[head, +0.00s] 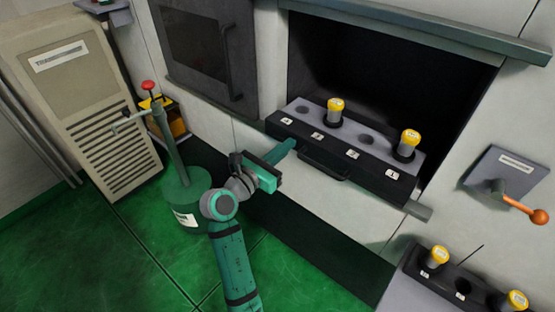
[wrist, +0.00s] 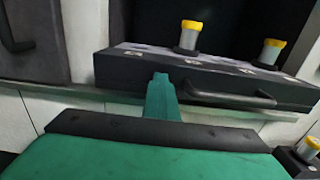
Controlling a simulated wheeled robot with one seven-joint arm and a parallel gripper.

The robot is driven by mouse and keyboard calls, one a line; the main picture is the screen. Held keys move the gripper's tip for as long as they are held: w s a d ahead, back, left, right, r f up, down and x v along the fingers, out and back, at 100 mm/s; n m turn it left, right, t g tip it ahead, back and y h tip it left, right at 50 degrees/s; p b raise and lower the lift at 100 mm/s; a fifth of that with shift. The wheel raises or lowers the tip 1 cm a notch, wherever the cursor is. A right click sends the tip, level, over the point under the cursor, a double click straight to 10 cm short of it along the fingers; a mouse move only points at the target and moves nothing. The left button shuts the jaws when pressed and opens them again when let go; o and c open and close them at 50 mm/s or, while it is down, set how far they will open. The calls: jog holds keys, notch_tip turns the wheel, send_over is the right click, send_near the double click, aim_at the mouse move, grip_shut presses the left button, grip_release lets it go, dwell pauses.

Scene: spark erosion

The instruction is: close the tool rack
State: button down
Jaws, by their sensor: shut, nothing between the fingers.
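The tool rack (head: 335,158) is a dark drawer-like tray with a grey top, numbered labels and a black bar handle (head: 324,167) on its front. It sticks out of a dark opening in the machine wall. Two yellow-capped tools (head: 335,110) stand in its holes, and other holes are empty. My gripper (head: 290,146) is shut and empty, its teal fingers at the left part of the rack's front. In the wrist view the fingertips (wrist: 161,78) overlap the rack's front face (wrist: 215,75), left of the handle (wrist: 230,97). I cannot tell whether they touch it.
A second rack with yellow-capped tools (head: 435,257) stands at the lower right. A grey plate with an orange-knobbed lever (head: 520,206) is on the right wall. A dark door (head: 205,45) is left of the opening. A green canister (head: 183,195) stands on the green floor.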

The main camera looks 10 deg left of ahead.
aim_at(322, 116)
jog(key=x, duration=1.7)
jog(key=shift+w+d, duration=0.1)
jog(key=shift+w, duration=0.3)
jog(key=shift+w+d+r, duration=0.15)
jog(key=shift+w, duration=0.1)
jog(key=shift+d+r, duration=0.1)
jog(key=shift+d, duration=0.05)
jog(key=shift+s+a, duration=0.15)
jog(key=shift+a, duration=0.25)
jog(key=v, duration=1.3)
jog(key=shift+s+f, duration=0.3)
jog(key=shift+s, duration=0.05)
jog(key=shift+f, duration=0.1)
